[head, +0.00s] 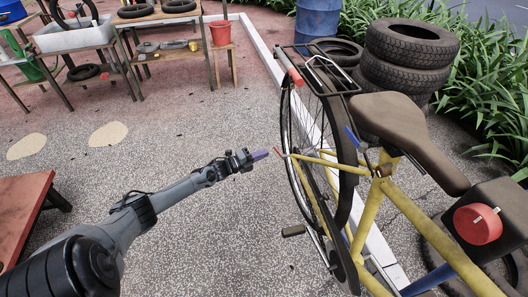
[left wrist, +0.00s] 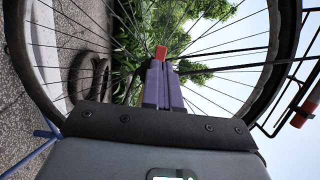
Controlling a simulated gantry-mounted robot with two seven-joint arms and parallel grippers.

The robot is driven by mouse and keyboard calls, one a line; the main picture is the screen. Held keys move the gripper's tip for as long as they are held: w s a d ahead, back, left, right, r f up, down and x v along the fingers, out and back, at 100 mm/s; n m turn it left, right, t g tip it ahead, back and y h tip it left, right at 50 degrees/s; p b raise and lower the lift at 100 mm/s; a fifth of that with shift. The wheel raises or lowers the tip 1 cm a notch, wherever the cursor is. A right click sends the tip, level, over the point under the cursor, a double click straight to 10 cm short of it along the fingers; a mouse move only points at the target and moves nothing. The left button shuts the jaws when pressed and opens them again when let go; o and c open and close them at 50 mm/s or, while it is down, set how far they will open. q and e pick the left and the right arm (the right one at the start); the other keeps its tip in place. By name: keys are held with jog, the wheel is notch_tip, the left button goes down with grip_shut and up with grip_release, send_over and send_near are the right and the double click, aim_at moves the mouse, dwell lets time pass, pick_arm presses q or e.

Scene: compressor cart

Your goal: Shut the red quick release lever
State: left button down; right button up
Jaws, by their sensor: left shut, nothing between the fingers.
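The red quick release lever (head: 278,152) is a small red tip by the rear hub of the yellow bicycle (head: 368,210). It points out from the wheel toward my left gripper. My left gripper (head: 260,155) has purple fingers that are shut and empty, just left of the lever. In the left wrist view the red lever (left wrist: 161,52) shows right at the tips of the shut left gripper (left wrist: 163,68), in front of the spokes. I cannot tell whether they touch. The lever's base is hidden behind the fingers there. My right gripper is not in view.
The rear wheel (head: 290,125) and rear rack (head: 318,68) stand close to the right of my left gripper. A blue lever (head: 352,137) sits below the saddle (head: 405,125). Stacked tyres (head: 410,50) stand behind. The paved ground left of the wheel is clear.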

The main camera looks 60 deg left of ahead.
pick_arm(q)
jog(key=s+a+p, duration=0.1)
jog(key=s+p, duration=0.3)
jog(key=s, duration=0.6)
jog(key=shift+s, duration=0.4)
jog(key=shift+f, duration=0.1)
